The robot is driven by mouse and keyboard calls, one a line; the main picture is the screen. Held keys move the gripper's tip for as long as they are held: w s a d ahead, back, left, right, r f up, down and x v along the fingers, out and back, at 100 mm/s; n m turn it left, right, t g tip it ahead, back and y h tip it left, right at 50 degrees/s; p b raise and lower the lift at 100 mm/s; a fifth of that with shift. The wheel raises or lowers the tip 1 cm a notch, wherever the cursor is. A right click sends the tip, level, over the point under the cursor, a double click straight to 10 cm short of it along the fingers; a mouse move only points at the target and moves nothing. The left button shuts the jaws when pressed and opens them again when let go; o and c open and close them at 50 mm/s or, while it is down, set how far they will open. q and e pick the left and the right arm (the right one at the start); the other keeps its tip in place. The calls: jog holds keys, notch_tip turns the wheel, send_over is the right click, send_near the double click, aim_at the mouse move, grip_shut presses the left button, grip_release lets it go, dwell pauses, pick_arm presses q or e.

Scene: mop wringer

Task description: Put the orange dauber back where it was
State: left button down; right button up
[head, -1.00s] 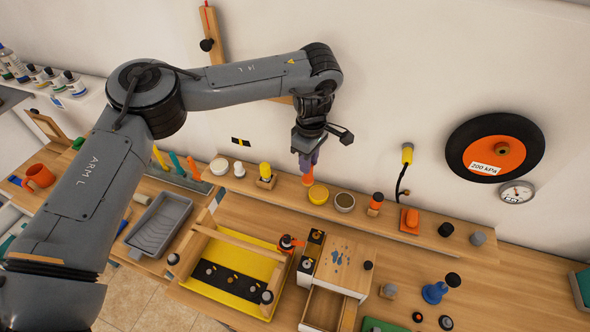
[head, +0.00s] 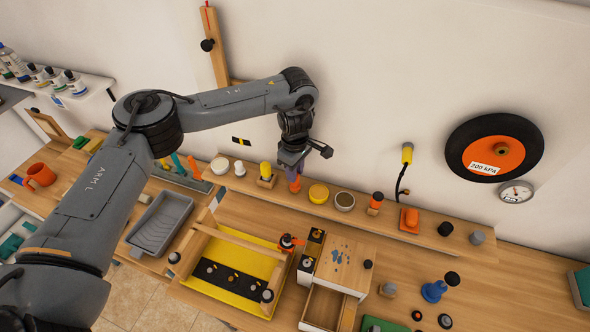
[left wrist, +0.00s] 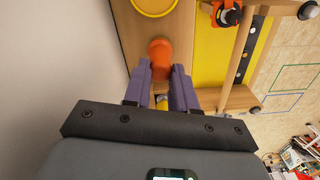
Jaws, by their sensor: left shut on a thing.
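The orange dauber (head: 295,186) is between the purple fingers of my left gripper (head: 293,172), low over the wooden shelf. My left gripper is shut on it. In the left wrist view its rounded orange end (left wrist: 160,48) shows just beyond the fingertips (left wrist: 161,75); the rest is hidden between the fingers. I cannot tell whether its lower end touches the shelf. A yellow-topped dauber (head: 265,170) stands in a wooden block just left of my gripper. Another orange-topped piece (head: 376,199) stands farther right. My right gripper is not in view.
On the shelf (head: 460,243), a yellow pot (head: 318,193) and a grey-rimmed pot (head: 344,201) stand right of my gripper. A white bowl (head: 219,165) is to the left. A yellow tray in a wooden frame (head: 238,258) and a small drawer cabinet (head: 345,262) are in front. The wall is close behind.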

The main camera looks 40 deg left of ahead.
pick_arm(q)
jog(key=shift+f, duration=0.15)
jog(key=c, duration=0.9)
grip_release()
